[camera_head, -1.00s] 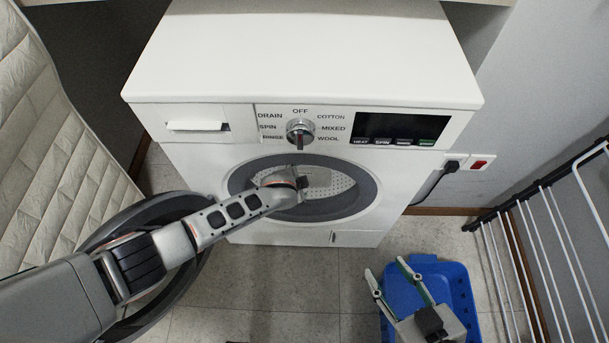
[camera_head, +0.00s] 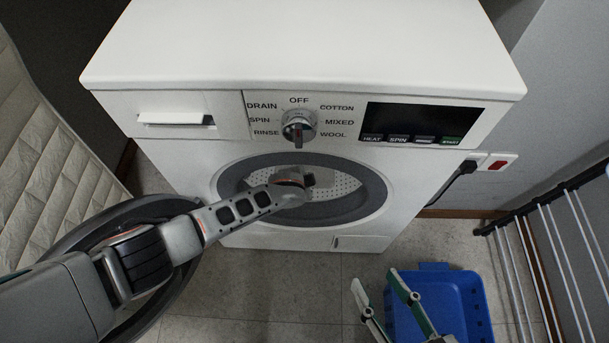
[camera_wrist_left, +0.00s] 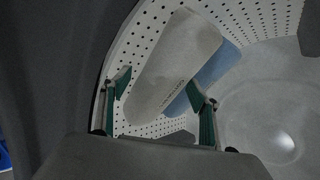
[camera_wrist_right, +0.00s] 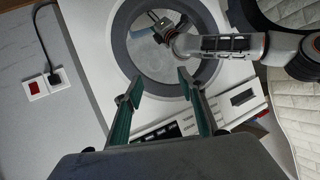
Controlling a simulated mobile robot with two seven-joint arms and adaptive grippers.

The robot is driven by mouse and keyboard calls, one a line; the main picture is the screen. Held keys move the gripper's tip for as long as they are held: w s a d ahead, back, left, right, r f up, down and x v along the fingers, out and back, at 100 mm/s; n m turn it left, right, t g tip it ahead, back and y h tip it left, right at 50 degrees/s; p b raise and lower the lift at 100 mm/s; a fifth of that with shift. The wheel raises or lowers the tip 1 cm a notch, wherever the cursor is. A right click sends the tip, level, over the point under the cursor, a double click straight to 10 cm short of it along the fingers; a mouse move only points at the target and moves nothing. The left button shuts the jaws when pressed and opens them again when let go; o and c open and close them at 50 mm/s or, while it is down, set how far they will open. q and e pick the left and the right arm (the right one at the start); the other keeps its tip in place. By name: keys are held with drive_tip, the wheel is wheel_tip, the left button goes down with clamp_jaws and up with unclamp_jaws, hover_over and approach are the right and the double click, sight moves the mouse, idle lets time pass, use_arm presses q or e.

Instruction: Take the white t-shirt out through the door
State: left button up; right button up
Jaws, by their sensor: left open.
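The white t-shirt (camera_wrist_left: 175,60) appears as a pale folded cloth with small lettering, lying in the perforated drum (camera_wrist_left: 270,20) in the left wrist view. A blue cloth (camera_wrist_left: 218,68) lies partly under it. My left arm reaches through the round door opening (camera_head: 375,195) of the washing machine (camera_head: 300,55). My left gripper (camera_wrist_left: 158,82) is open, its fingers on either side of the pale cloth's lower part; contact cannot be told. The head view hides its fingertips. My right gripper (camera_head: 376,282) is open and empty, outside the machine near the blue basket.
The round door (camera_head: 160,207) stands swung open at left, close to my left arm. A blue basket (camera_head: 435,285) is on the floor at right. A drying rack (camera_head: 550,235) stands at far right, a quilted pale surface (camera_head: 45,170) at left. A plugged cord (camera_head: 465,170) runs beside the machine.

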use_arm(q)
drive_tip(key=shift+w+r, duration=0.1)
drive_tip(key=shift+r, duration=0.1)
drive_tip(key=shift+c, duration=0.9)
drive_tip(key=c, duration=0.8)
